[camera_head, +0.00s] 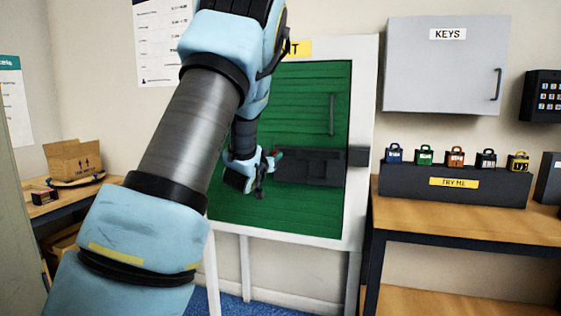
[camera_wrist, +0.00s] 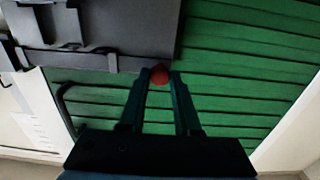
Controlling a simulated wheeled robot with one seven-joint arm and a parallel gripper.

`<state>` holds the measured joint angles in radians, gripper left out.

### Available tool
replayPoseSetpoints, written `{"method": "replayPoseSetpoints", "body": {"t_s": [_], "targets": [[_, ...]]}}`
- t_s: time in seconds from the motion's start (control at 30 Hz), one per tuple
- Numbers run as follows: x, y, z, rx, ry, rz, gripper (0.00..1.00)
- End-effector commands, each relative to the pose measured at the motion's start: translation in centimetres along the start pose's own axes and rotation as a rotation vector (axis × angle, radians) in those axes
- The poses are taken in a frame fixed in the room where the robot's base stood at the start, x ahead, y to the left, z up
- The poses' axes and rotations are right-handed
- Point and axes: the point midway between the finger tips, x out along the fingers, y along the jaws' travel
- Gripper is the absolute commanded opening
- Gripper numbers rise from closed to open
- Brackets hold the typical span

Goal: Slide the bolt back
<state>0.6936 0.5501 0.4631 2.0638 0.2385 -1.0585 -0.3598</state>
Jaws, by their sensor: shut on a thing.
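A dark grey bolt (camera_head: 312,167) is mounted across a green slatted door (camera_head: 300,100) in a white frame. Its right end is close to a dark block (camera_head: 358,156) on the frame; I cannot tell whether the bar enters it. The bolt's plate (camera_wrist: 120,25) fills the upper left of the wrist view. A red knob (camera_wrist: 159,72) sits between the fingertips of my gripper (camera_wrist: 159,82), which is shut on it. In the head view my gripper (camera_head: 268,170) is at the bolt's left end, partly hidden by my wrist.
A dark pull handle (camera_head: 331,114) stands upright on the door above the bolt. To the right are a grey key cabinet (camera_head: 440,65) and a table with several coloured padlocks on a dark stand (camera_head: 455,187). An open carton (camera_head: 75,158) is on the left bench.

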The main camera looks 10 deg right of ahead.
Motion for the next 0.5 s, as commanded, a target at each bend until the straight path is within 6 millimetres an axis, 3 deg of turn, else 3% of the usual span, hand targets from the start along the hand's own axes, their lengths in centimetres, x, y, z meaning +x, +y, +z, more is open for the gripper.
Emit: {"method": "replayPoseSetpoints", "body": {"t_s": [0.23, 0.27, 0.5], "targets": [[-0.05, -0.52, -0.06, 0.001, -0.001, -0.009, 0.00], [-0.06, -0.54, -0.07, 0.001, -0.001, -0.010, 0.33], [-0.05, -0.47, -0.06, 0.001, 0.000, -0.008, 0.59]]}}
